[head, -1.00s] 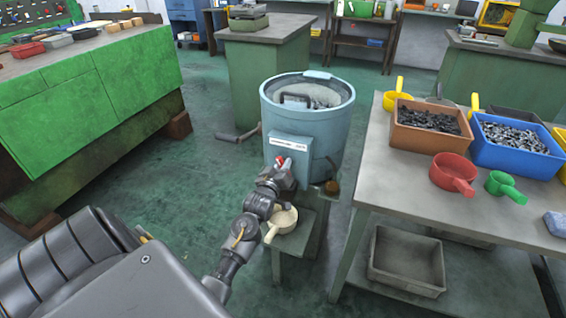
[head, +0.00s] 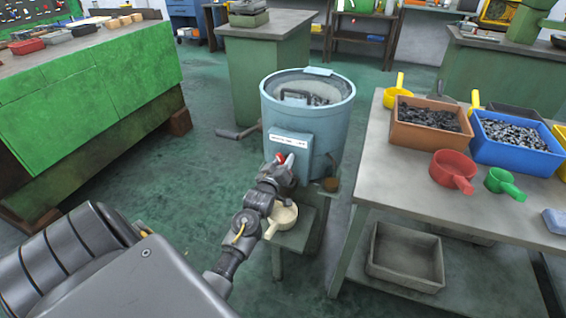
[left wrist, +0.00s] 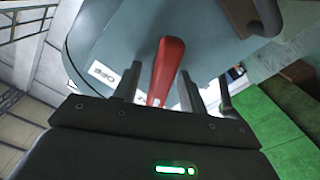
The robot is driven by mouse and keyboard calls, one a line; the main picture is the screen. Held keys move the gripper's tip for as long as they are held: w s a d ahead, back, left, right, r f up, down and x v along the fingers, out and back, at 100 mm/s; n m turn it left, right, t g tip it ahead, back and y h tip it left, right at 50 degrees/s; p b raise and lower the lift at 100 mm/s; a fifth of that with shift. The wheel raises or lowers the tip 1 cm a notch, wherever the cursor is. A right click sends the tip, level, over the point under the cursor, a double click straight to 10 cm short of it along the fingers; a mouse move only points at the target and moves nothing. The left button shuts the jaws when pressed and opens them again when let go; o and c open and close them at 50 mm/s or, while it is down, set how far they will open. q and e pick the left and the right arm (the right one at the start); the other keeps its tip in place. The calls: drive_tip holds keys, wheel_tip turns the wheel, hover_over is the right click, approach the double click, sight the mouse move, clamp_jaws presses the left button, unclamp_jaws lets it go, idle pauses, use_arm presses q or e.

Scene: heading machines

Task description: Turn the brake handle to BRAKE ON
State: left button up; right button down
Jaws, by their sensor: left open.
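The brake handle (left wrist: 166,72) is a red lever on the front of a light blue drum-shaped machine (head: 333,125). In the left wrist view it stands between the two fingers of my left gripper (left wrist: 158,88), which are open with gaps beside the lever. In the head view my left gripper (head: 281,166) is at the front of the drum, and only a bit of red shows past it. A small pale label with dark lettering (left wrist: 103,72) is left of the lever; I cannot read it surely. My right gripper is not in view.
A cream scoop (head: 284,217) sits on a low green stand below the gripper. To the right, a table (head: 405,165) carries an orange bin (head: 425,138), a blue bin (head: 515,155) and several scoops. A green bench (head: 90,100) stands left. Open floor lies between.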

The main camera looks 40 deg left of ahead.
use_arm(q)
drive_tip(key=v, duration=1)
drive_tip(key=shift+s+d, duration=0.2)
drive_tip(key=shift+s, duration=0.15)
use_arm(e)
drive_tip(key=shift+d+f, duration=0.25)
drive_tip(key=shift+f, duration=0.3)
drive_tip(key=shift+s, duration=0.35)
